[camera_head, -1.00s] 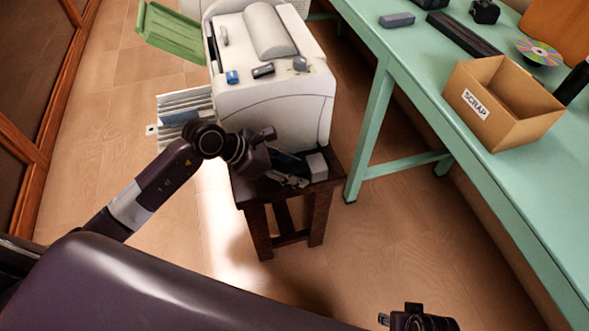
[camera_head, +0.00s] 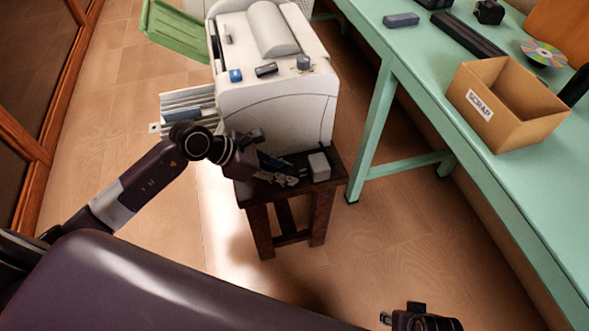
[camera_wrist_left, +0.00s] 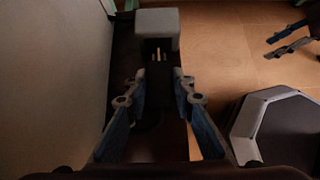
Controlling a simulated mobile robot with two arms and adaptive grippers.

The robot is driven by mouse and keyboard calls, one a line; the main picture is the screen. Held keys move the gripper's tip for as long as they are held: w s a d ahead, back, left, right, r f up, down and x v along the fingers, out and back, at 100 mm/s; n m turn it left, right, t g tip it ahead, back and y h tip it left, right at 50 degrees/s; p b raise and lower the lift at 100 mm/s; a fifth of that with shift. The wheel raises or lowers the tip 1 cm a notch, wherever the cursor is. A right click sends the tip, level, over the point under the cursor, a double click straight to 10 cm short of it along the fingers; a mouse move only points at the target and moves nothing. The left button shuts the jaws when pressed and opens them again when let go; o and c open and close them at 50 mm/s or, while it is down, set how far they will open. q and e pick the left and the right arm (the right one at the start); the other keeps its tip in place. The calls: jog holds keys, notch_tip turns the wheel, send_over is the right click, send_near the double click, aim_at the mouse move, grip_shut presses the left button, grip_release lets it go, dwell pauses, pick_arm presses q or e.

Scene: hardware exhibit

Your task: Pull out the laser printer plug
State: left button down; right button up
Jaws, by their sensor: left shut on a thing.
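The printer plug (camera_wrist_left: 158,88) is a dark block between the fingers of my left gripper (camera_wrist_left: 160,78) in the left wrist view. Its two brass prongs (camera_wrist_left: 158,52) show bare, pointing at the light grey socket box (camera_wrist_left: 157,20). In the head view the left gripper (camera_head: 288,180) is shut on the plug, left of the socket box (camera_head: 319,167), with a small gap between plug and box. The white laser printer (camera_head: 275,105) stands just behind.
The printer and socket box rest on a small dark wooden stand (camera_head: 335,178). A green workbench (camera_head: 415,75) runs along the right, bearing a cardboard scrap box (camera_head: 483,108). A paper tray (camera_head: 190,105) juts out left of the printer. Floor in front is clear.

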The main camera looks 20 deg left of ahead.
pick_arm(q)
jog(key=shift+a+f, duration=0.1)
jog(key=shift+a, duration=0.05)
jog(key=c, duration=2.1)
grip_release()
jog(key=o, duration=0.5)
jog(key=shift+s+a, duration=0.15)
jog(key=shift+s, duration=0.05)
jog(key=shift+r, duration=0.2)
jog(key=v, duration=1.1)
jog(key=shift+s+a+r, duration=0.2)
jog(key=shift+a, duration=0.05)
